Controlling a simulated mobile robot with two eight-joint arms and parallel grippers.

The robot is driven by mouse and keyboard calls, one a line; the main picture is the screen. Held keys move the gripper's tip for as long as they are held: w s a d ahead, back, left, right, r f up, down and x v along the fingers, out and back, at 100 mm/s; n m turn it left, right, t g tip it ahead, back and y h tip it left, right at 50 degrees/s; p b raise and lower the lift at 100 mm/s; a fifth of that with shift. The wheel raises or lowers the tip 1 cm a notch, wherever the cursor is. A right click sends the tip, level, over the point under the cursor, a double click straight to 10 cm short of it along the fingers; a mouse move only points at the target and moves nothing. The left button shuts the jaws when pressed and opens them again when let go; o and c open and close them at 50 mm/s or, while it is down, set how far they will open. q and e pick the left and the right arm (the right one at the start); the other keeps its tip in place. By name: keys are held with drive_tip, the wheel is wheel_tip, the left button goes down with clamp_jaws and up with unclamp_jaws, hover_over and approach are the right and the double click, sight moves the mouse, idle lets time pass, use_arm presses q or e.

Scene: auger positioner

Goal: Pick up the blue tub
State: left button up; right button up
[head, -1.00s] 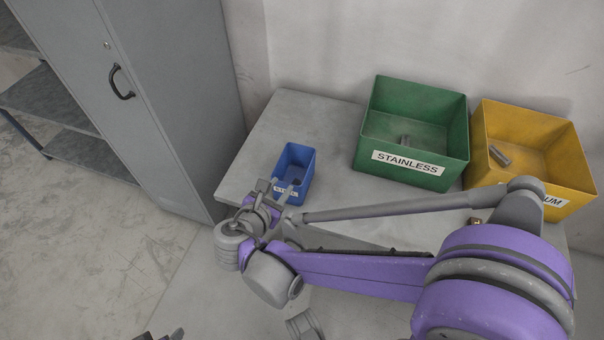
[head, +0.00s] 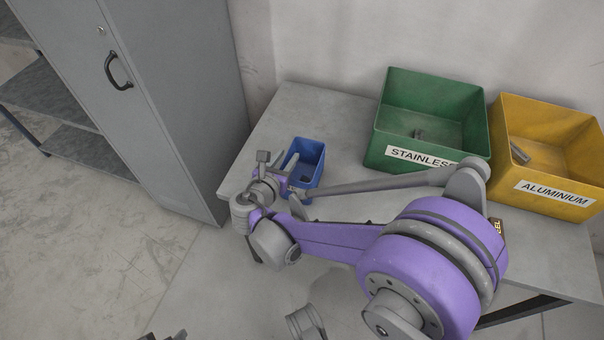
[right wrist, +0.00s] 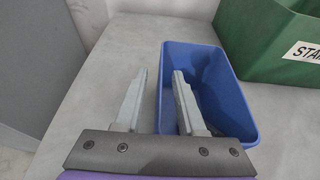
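The blue tub (head: 310,153) stands upright on the grey table, left of the green bin. It also shows in the right wrist view (right wrist: 222,85), where its inside looks mostly bare. My right gripper (head: 277,162) is open at the tub's left side. In the right wrist view the right gripper (right wrist: 157,85) straddles the tub's left wall: the left finger is outside, the right finger over or inside the opening. I cannot tell if either finger touches the wall. A small grey part at the bottom edge of the head view looks like my left gripper (head: 170,336), mostly cut off.
A green bin (head: 385,128) labelled STAINLESS and a yellow bin (head: 515,170) labelled ALUMINIUM stand to the right, each with a metal piece inside. A grey cabinet (head: 165,90) stands left of the table (head: 335,108). The tabletop behind the tub is clear.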

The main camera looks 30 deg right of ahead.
drive_tip(key=shift+w+d, duration=0.2)
clamp_jaws()
idle(1.3)
